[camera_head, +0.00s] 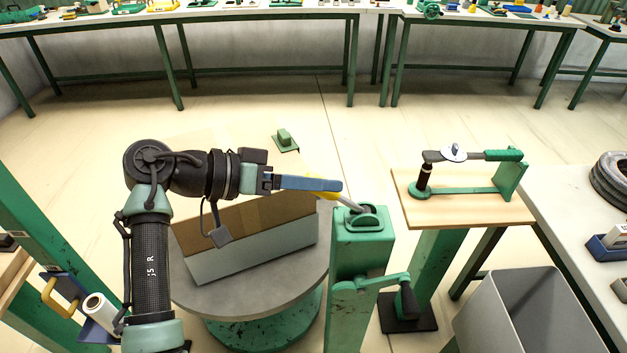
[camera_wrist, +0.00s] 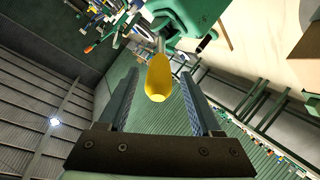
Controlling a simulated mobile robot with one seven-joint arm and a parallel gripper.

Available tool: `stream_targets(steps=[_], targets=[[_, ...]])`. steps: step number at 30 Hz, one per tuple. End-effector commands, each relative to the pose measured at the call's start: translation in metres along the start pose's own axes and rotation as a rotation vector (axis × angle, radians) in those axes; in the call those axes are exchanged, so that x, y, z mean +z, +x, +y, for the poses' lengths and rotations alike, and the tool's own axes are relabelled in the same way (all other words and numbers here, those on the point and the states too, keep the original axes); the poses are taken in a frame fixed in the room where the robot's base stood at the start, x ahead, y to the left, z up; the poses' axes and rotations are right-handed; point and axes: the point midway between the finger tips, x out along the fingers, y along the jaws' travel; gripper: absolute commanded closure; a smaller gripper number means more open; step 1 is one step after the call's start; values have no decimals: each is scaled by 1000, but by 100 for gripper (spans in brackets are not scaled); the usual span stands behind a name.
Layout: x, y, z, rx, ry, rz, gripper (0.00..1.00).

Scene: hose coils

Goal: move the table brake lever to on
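The brake lever has a yellow grip (camera_wrist: 158,80) on a grey metal rod. In the head view the rod (camera_head: 354,206) rises from a slotted green housing (camera_head: 362,219) on top of a green post, leaning left toward my arm. My gripper (camera_head: 335,187) reaches in from the left, its blue fingers covering most of the yellow grip. In the wrist view my gripper (camera_wrist: 159,78) is open, with the yellow grip between the two fingers and a gap on each side. I cannot make out any on or off marking.
A round grey turntable (camera_head: 240,296) carries an open carton (camera_head: 255,248) left of the post. A crank with a dark handle (camera_head: 408,300) sticks out from the post's front. A wooden stand (camera_head: 470,208) with a green clamp device and a grey bin (camera_head: 530,315) are to the right.

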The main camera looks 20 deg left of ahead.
Motion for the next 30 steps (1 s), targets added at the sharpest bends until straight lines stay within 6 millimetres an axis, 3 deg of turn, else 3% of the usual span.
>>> stream_targets(steps=[8,21,30], targets=[[0,-9,-1,-2,1,2,34],[0,-99,-1,-3,0,2,34],[0,-129,0,0,1,1,34]])
